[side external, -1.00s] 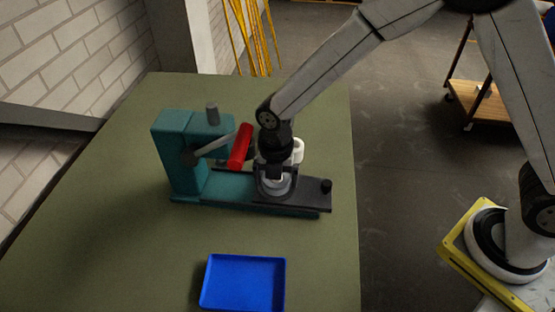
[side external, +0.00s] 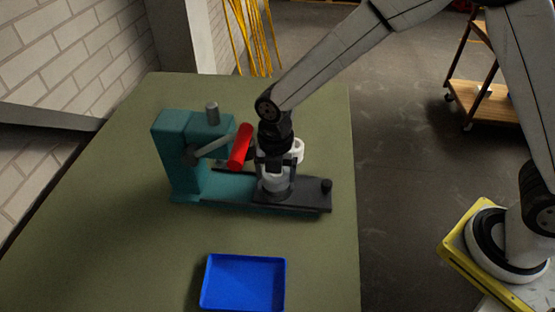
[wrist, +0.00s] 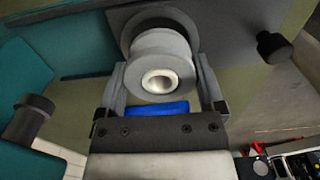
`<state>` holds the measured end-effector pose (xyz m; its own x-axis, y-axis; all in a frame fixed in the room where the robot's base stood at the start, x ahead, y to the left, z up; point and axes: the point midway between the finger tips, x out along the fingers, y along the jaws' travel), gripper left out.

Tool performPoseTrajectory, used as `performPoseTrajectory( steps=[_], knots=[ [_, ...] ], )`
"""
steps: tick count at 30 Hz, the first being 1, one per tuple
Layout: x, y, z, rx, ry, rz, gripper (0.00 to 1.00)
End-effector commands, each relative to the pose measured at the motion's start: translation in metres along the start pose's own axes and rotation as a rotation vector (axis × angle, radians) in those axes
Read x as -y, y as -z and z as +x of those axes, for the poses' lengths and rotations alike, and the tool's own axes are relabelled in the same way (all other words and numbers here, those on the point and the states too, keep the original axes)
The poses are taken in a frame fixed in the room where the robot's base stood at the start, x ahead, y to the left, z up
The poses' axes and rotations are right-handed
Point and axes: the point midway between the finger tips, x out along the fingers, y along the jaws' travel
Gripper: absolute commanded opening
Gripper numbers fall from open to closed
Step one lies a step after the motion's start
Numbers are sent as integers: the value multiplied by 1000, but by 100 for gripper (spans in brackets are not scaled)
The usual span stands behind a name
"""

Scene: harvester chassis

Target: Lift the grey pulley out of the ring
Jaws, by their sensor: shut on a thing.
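The grey pulley (side external: 275,182) is held upright in my gripper (side external: 275,172), over the dark ring (side external: 275,195) on the black plate. In the wrist view, the pulley (wrist: 160,52) sits between the two fingers of my gripper (wrist: 161,64), with one finger on each side. Its pale hub and bore face the camera. The dark ring (wrist: 128,28) shows behind the pulley and is partly hidden by it. I cannot tell whether the pulley's lower edge is fully clear of the ring.
The teal chassis (side external: 176,160) stands to the left, with a red handle (side external: 240,147) close beside my gripper. A black knob (side external: 327,186) is at the plate's right end. A white part (side external: 298,150) is behind my gripper. An empty blue tray (side external: 243,282) lies in front.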

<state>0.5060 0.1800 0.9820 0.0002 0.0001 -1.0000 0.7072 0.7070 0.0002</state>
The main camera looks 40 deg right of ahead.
Motion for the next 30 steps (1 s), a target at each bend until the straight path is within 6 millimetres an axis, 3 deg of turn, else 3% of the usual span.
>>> performPoseTrajectory(
  steps=[30],
  knots=[
    [0, 0, -44, 1, -2, 0, 35]
  ],
)
